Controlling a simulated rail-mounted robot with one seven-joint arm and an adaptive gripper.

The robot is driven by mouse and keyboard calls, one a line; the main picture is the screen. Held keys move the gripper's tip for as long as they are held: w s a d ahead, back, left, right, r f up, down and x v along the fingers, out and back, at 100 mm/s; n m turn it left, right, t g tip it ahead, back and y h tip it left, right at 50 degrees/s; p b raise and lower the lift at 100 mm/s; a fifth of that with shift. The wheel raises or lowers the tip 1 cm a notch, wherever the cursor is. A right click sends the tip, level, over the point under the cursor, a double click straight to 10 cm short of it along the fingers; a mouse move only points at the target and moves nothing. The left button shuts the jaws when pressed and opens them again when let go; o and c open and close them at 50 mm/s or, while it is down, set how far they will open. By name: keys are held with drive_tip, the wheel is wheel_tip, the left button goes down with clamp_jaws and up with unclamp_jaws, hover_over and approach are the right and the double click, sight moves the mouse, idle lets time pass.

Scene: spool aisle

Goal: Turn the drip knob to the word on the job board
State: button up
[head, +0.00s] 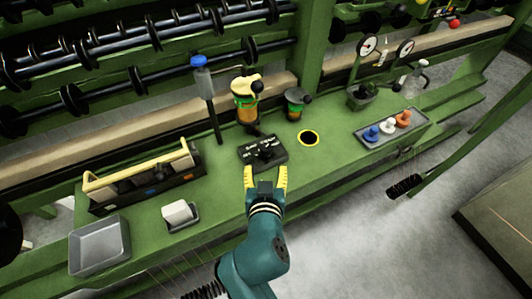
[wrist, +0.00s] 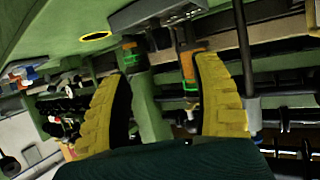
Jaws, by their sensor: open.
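A dark plate with a black knob (head: 264,153) sits on the green bench near the middle of the head view. Pale lettering around the knob is too small to read, so I cannot tell its setting. My gripper (head: 265,174), with yellow fingers, is open just in front of the plate and appears empty. In the wrist view the fingers of my gripper (wrist: 172,95) are spread apart. The dark plate (wrist: 165,12) shows there at the top edge, partly cut off. I cannot make out a job board with a readable word.
Behind the plate stand an amber oiler (head: 246,112), a smaller dark-lidded cup (head: 296,104) and a blue-topped post (head: 201,75). A yellow-ringed hole (head: 308,138) lies to the right. A toolbox (head: 145,180) and grey tray (head: 99,246) stand left; a peg tray (head: 391,128) stands right.

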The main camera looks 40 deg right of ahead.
sight(266, 153)
drive_tip(key=b+x, duration=0.3)
drive_tip(key=x, duration=0.8)
drive_tip(key=shift+d+f, duration=0.1)
clamp_jaws()
